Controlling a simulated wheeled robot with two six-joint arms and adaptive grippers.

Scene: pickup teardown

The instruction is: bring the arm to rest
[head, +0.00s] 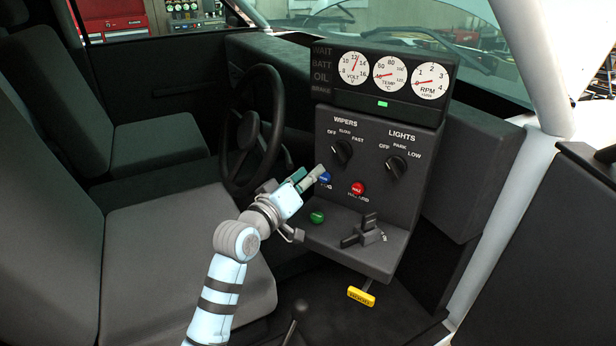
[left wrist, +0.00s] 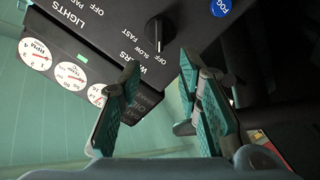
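My left arm comes up from the bottom of the head view. Its gripper (head: 306,178) is in front of the dark control panel (head: 400,185), just left of the blue fog button (head: 325,177) in the picture. In the left wrist view the two green-padded fingers (left wrist: 160,78) stand apart with nothing between them. The wiper knob (left wrist: 157,35) shows beyond the fingertips, and the blue button (left wrist: 220,7) is at the top right edge. I cannot tell how far the fingertips are from the panel. My right gripper is not in view.
The steering wheel (head: 252,130) stands close left of the gripper. A red hazard button (head: 357,188), a green button (head: 316,216), a grey lever (head: 362,235) and a yellow handle (head: 360,296) are nearby. Seats (head: 160,260) fill the left side.

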